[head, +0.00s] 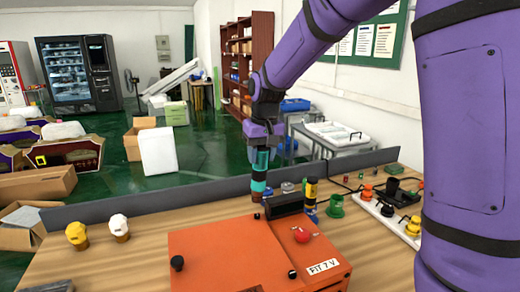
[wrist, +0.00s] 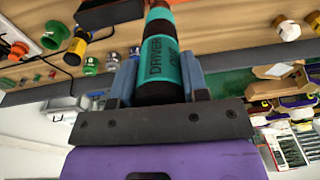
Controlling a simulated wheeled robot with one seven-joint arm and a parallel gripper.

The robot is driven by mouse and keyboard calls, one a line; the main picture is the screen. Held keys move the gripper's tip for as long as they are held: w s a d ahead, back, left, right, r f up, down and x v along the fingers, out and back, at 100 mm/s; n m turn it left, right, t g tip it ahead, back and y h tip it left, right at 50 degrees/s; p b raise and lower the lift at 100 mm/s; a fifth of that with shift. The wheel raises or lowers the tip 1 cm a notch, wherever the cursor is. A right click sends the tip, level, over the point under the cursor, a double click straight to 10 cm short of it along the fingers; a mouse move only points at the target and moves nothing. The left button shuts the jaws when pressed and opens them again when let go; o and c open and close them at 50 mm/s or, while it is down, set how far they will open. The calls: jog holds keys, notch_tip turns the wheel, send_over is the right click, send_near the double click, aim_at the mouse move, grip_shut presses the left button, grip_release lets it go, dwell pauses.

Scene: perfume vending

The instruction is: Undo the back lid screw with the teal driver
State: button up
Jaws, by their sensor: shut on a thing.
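My gripper (head: 262,146) is shut on the teal driver (head: 259,180), which points down. In the wrist view the driver (wrist: 160,62) shows black and teal bands with "DRIVER" lettering, between the two fingers (wrist: 158,84). The orange machine (head: 220,252) lies on the wooden table, with a "FIT 7 V" label at its front right. A small dark screw head (head: 256,216) shows at its back edge, just below the driver's lower end in the head view. I cannot tell whether they touch. Other dark knobs are at its left (head: 177,262) and front (head: 292,273).
A black block (head: 284,205) and a red button (head: 302,235) are on the machine. A black-yellow cylinder (head: 310,193) and a green cup (head: 335,206) stand to the right. A grey barrier (head: 160,197) runs along the table's back. Two capped bottles (head: 77,235) stand at left.

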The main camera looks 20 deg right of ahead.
jog(key=shift+f, duration=2.4)
jog(key=shift+s+f, duration=0.1)
jog(key=shift+f, duration=0.8)
dwell(4.7)
